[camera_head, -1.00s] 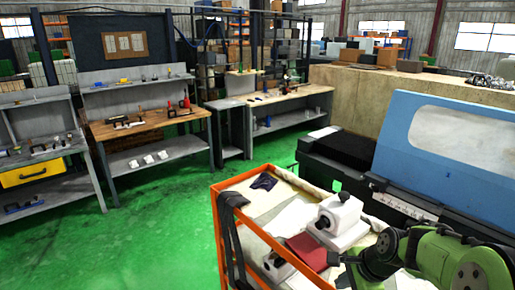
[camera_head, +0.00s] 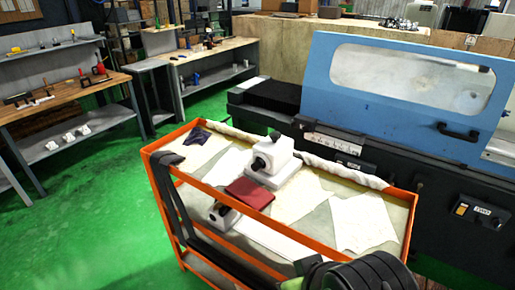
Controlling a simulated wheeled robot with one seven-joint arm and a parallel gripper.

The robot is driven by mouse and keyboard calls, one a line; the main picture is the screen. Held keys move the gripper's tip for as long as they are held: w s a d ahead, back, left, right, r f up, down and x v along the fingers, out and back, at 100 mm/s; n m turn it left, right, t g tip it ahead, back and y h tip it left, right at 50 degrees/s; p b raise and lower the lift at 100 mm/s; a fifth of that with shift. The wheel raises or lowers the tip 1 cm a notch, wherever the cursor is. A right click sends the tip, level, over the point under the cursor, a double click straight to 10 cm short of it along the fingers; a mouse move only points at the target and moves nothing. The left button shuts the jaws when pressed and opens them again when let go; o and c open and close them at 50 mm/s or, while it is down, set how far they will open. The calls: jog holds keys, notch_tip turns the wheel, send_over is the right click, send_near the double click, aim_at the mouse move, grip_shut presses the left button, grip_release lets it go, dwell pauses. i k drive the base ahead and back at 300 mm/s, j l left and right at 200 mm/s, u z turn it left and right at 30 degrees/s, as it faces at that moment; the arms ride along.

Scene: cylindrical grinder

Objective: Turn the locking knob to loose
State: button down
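A white block-shaped unit (camera_head: 283,158) with dark round parts stands on the orange cart. A black knob-like part (camera_head: 262,162) sits on its left face, and a smaller dark part shows near its top. A second white unit with a dark round end (camera_head: 220,213) is lower, partly behind the cart's front rail. I cannot tell which dark part is the locking knob or how it is set. My arm's black and green end (camera_head: 365,277) shows at the bottom edge, in front of the cart and apart from the white block unit. Its fingers cannot be made out.
The orange cart (camera_head: 402,196) has a rail around its top and a dark strap on its left end. A dark red box (camera_head: 249,193) lies beside the white block unit. The blue-covered grinder (camera_head: 330,95) stands behind. Green floor is free at left.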

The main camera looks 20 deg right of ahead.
aim_at(275, 136)
jog(key=i+j+u, duration=0.2)
jog(key=i, duration=0.2)
jog(key=i+j+u, duration=0.15)
jog(key=i, duration=0.3)
